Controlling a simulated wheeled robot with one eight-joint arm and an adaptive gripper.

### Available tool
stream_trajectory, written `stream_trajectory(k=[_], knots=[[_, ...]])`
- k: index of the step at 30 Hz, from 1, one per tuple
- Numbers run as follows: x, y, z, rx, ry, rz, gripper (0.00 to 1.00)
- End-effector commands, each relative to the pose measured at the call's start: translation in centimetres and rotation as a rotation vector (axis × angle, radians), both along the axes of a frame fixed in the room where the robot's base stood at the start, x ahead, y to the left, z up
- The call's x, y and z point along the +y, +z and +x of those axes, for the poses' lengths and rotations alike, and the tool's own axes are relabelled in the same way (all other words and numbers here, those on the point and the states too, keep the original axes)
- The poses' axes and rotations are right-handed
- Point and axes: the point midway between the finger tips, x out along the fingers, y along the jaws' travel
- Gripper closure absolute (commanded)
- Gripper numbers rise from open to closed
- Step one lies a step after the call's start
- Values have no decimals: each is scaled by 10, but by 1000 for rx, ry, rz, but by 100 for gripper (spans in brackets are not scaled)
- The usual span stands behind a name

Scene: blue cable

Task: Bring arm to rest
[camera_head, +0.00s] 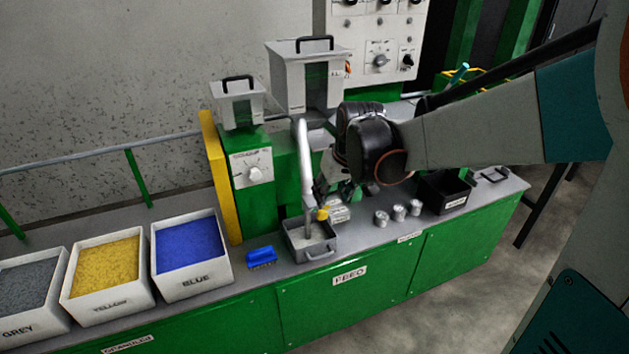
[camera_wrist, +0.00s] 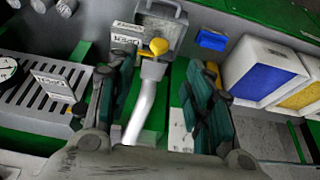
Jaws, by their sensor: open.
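My arm reaches in from the right in the head view. My gripper (camera_head: 340,193) hangs over the green bench, beside the curved grey pipe (camera_head: 304,160) and partly hidden behind my own wrist. In the wrist view my gripper (camera_wrist: 168,65) is open, with its two dark green fingers wide apart. The pipe (camera_wrist: 141,108) and its yellow knob (camera_wrist: 158,46) show between the fingers. I see nothing held. Whether a finger touches the pipe I cannot tell.
A metal tray (camera_head: 313,252) stands under the pipe, with a blue brush (camera_head: 262,256) to its left. Bins of grey, yellow and blue (camera_head: 191,291) granules stand further left. Several metal cylinders (camera_head: 399,213) and a black bin (camera_head: 445,203) are right. Hoppers (camera_head: 283,85) stand behind.

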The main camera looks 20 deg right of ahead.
Motion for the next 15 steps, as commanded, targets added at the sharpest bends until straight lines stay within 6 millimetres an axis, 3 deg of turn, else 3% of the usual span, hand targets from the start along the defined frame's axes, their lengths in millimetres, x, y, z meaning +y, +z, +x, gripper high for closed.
stream_trajectory(k=[9, 12, 15], knots=[[2, 2, 0, -4, -1, 4, 53], [13, 13, -1, -33, -5, 27, 53], [24, 26, -14, -59, -8, 37, 53]])
